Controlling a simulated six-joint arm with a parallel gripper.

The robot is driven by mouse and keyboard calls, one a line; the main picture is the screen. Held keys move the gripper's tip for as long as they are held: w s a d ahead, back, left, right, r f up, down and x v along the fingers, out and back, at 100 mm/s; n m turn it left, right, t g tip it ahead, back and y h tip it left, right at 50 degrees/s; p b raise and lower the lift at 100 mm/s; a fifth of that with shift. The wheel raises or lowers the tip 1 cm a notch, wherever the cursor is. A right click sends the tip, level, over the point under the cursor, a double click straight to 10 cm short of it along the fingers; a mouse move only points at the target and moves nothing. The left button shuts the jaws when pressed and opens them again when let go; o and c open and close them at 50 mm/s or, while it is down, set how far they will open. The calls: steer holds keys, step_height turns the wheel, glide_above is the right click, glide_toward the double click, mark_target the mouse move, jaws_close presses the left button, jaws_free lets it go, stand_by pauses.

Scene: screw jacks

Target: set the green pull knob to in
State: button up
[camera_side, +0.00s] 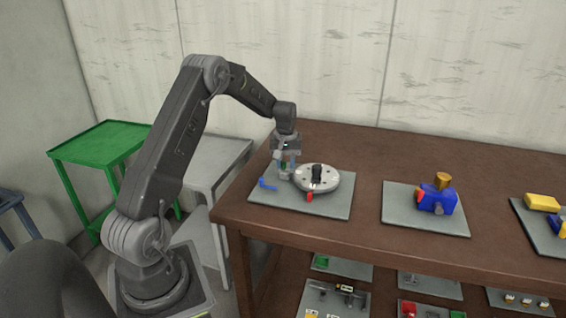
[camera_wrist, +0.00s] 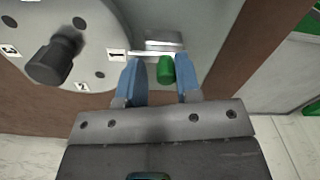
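The green pull knob (camera_wrist: 166,70) shows in the wrist view beside a silver round plate (camera_wrist: 70,30) with numbered labels and a black knob (camera_wrist: 48,64). My gripper (camera_wrist: 158,64) is open, with one blue finger on each side of the green knob. A gap shows between the knob and the left finger; the right finger is very close to it, and I cannot tell if they touch. In the side view, my gripper (camera_side: 285,170) is low at the left edge of the round plate (camera_side: 330,184). The green knob is mostly hidden by the fingers there.
The plate stands on a grey mat (camera_side: 330,207) on the brown table (camera_side: 366,221). A red part (camera_side: 309,197) and a blue part (camera_side: 267,184) are nearby. A blue block (camera_side: 440,201) stands on another mat to the right. Bare table lies between the mats.

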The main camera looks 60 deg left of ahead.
mark_target(285, 162)
steer(key=shift+o, duration=1.1)
steer(key=shift+r, duration=0.1)
step_height(285, 162, up, 14)
